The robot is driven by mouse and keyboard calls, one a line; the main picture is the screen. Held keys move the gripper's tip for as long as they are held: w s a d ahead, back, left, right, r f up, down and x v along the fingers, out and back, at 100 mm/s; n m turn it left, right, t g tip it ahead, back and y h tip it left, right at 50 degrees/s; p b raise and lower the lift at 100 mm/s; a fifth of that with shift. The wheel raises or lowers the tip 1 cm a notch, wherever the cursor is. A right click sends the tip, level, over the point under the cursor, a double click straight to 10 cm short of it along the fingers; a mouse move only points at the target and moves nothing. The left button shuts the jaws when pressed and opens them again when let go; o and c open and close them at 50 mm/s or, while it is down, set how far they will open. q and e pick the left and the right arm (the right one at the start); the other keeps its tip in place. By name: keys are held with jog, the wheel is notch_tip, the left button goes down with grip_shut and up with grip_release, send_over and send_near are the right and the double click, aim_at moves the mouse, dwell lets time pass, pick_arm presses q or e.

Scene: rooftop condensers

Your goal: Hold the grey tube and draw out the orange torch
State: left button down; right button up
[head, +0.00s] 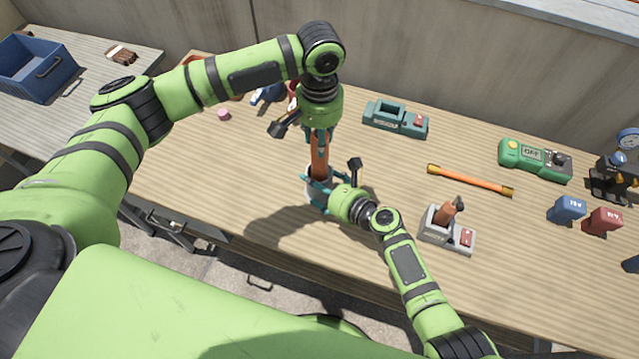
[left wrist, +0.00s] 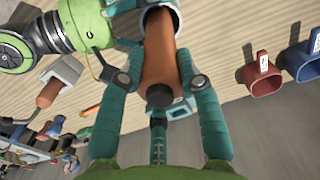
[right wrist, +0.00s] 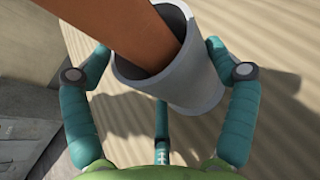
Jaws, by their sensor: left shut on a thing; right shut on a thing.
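The orange torch (head: 320,158) stands nearly upright with its lower end inside the grey tube (head: 315,184). My left gripper (head: 319,138) is shut on the torch's upper part, above the tube. In the left wrist view the torch (left wrist: 159,60) lies between the fingers, its dark end toward the palm, and the tube rim (left wrist: 177,14) shows beyond. My right gripper (head: 320,196) is shut on the tube, low near the table. In the right wrist view the tube (right wrist: 197,88) sits between the fingers, and the torch (right wrist: 132,32) leans in its mouth. The torch's lower end is hidden.
On the wooden table, a teal cradle (head: 410,125), an orange rod (head: 468,181), a grey stand (head: 437,235) and a green meter (head: 520,165) lie to the right. Blue (head: 566,209) and red (head: 603,221) holders stand further right. A blue crate (head: 48,82) is on the left table.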

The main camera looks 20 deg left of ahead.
pick_arm(q)
jog(key=shift+r, duration=3.25)
pick_arm(e)
jog(key=shift+f, duration=0.2)
jog(key=shift+s, duration=0.1)
jog(key=o, duration=0.9)
pick_arm(q)
jog(key=shift+w, duration=0.1)
pick_arm(e)
jog(key=shift+o, duration=0.5)
jog(key=shift+r, duration=0.1)
